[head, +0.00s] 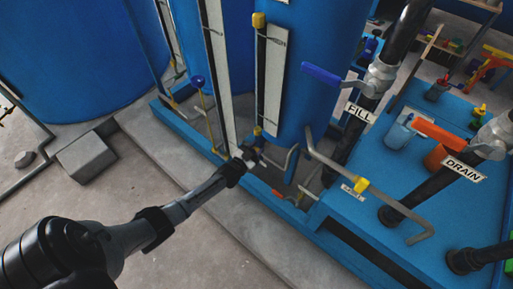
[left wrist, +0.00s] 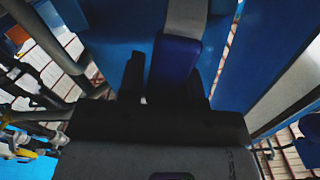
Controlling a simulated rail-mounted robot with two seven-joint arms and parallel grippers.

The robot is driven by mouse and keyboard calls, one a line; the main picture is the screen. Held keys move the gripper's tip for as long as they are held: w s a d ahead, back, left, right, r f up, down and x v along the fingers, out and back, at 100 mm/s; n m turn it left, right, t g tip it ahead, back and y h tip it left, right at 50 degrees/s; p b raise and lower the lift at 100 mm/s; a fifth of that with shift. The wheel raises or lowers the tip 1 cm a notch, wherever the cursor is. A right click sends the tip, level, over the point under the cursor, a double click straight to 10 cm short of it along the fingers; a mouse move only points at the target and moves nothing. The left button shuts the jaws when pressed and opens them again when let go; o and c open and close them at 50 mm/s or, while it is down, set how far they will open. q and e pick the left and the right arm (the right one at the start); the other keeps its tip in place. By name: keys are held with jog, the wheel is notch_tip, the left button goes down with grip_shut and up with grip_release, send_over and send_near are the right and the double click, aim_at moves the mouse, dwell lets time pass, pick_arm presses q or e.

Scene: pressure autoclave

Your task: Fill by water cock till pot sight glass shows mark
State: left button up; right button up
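My left gripper (head: 250,155) is low in front of the blue pot (head: 305,75), close to the foot of its sight glass. The pot sight glass (head: 270,85) is a pale upright strip with yellow-handled fittings; I cannot read a water level or mark. In the left wrist view, a blue-sleeved lever on a grey bar (left wrist: 177,58) lies between my left gripper's dark fingers (left wrist: 165,82). A gap shows beside the left finger; firm contact is not visible. Which cock the lever belongs to is unclear. My right gripper is out of view.
A blue-handled valve (head: 322,75) labelled FILL and an orange-handled valve (head: 438,135) labelled DRAIN stand on black pipes to the right. A bent grey pipe (head: 340,172) crosses the blue base. A concrete block (head: 86,157) sits on the open floor at left.

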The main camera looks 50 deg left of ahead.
pick_arm(q)
jog(key=o, duration=0.3)
jog(key=shift+s+d+r+p, duration=0.1)
jog(key=shift+s+p, duration=0.3)
jog(key=shift+s, duration=0.2)
jog(key=shift+s+d+p, duration=0.25)
jog(key=shift+s+p, duration=0.45)
jog(key=shift+s, duration=1.4)
jog(key=shift+s+d+p, duration=0.2)
jog(key=shift+s+p, duration=0.45)
jog(key=shift+s, duration=1.45)
jog(key=shift+s+d+p, duration=0.25)
jog(key=shift+s+p, duration=0.45)
jog(key=shift+s, duration=1.4)
